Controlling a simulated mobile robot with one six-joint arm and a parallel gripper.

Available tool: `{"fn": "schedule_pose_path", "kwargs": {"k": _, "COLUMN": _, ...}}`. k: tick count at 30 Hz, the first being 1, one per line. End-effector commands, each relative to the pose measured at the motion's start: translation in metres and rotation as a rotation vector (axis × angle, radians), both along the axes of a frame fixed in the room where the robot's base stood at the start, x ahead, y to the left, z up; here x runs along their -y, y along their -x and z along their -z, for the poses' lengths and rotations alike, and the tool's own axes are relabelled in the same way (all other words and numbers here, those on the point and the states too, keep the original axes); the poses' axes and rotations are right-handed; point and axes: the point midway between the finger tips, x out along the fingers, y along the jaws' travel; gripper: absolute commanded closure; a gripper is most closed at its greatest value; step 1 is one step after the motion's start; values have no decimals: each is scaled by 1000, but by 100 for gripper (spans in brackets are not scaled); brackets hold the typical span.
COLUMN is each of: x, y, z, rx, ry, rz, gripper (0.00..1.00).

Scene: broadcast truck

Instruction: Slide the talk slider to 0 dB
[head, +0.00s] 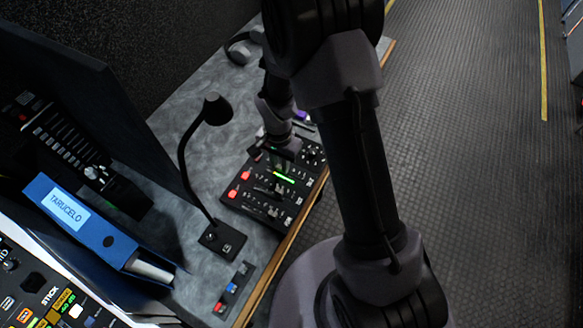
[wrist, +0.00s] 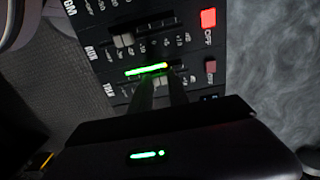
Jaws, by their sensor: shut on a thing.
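The black fader panel (head: 243,205) lies on the desk; in the wrist view its face (wrist: 185,40) fills the top. It has rows of horizontal sliders, with labels that seem to read PGM, AUX and TALK. My gripper (head: 285,150) reaches down over the panel. In the wrist view my gripper's two dark fingers (wrist: 162,88) come down on the talk row and are shut on the talk slider's knob, mostly hidden between them. The scale marks there are too small and covered to read the setting. The AUX slider knob (wrist: 123,40) stands clear of the fingers.
A lit red OFF button (wrist: 208,18) and a dim one (wrist: 210,66) sit beside the rows.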

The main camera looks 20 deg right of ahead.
Motion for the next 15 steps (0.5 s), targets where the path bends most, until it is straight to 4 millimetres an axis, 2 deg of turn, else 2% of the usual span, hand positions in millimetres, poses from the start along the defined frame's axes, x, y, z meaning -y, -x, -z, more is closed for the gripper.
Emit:
{"fn": "schedule_pose_path", "kwargs": {"k": 9, "x": -2, "y": -2, "z": 0, "rx": 0, "ry": 0, "rz": 0, "gripper": 100}}
{"fn": "schedule_pose_path", "kwargs": {"k": 10, "x": -2, "y": -2, "z": 0, "rx": 0, "ry": 0, "rz": 0, "gripper": 74}}
{"fn": "schedule_pose_path", "kwargs": {"k": 12, "x": -2, "y": -2, "z": 0, "rx": 0, "ry": 0, "rz": 0, "gripper": 60}}
{"fn": "schedule_pose_path", "kwargs": {"k": 13, "x": -2, "y": -2, "z": 0, "rx": 0, "ry": 0, "rz": 0, "gripper": 56}}
{"fn": "schedule_pose_path", "kwargs": {"k": 15, "x": -2, "y": -2, "z": 0, "rx": 0, "ry": 0, "rz": 0, "gripper": 56}}
